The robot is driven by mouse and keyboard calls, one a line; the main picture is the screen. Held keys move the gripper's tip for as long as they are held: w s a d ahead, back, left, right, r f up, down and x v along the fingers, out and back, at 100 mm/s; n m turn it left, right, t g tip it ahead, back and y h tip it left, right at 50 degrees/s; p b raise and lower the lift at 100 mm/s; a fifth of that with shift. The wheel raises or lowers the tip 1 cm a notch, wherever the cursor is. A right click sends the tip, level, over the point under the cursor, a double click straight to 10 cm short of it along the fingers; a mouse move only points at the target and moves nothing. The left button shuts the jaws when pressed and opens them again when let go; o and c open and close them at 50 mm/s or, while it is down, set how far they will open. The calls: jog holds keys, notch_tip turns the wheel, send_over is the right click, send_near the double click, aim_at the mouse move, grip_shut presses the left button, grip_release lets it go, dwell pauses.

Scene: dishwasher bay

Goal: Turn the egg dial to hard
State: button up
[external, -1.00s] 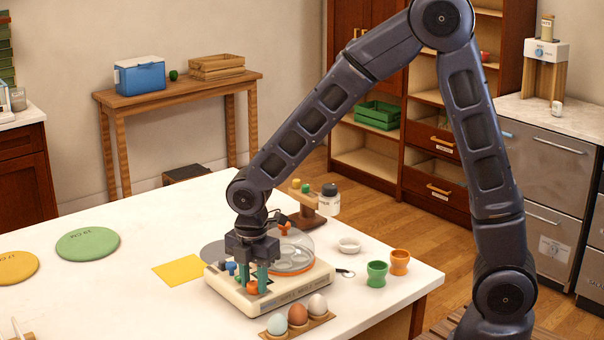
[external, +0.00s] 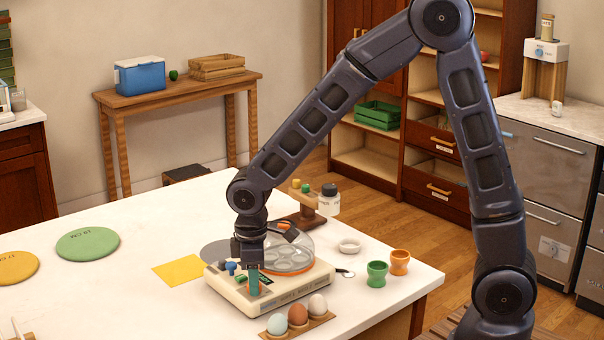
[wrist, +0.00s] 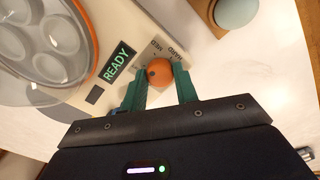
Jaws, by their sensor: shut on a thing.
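The egg dial is a round orange knob (wrist: 161,73) on the cream egg cooker (external: 290,299). In the wrist view it sits between the two teal fingers of my gripper (wrist: 159,80), which are shut on it from both sides. A small dark mark shows on the knob. Printed labels reading HARD (wrist: 176,51) and MED lie just beyond it; I cannot tell which setting it points to. The cooker's display (wrist: 116,62) reads READY. In the external view my gripper (external: 252,281) points down at the cooker's front, and its near finger hides the dial.
A clear lid (external: 293,249) covers the cooker's egg tray behind my gripper. A wooden holder with several eggs (external: 298,314) stands close in front. Green (external: 377,274) and orange (external: 399,262) egg cups are at right.

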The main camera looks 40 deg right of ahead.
jog(key=m, duration=0.4)
jog(key=shift+m, duration=0.3)
jog(key=m, duration=0.4)
jog(key=shift+m, duration=0.3)
jog(key=m, duration=0.5)
jog(key=shift+m, duration=2.1)
jog(key=o, duration=1)
jog(key=shift+c, duration=0.2)
notch_tip(320, 180, up, 11)
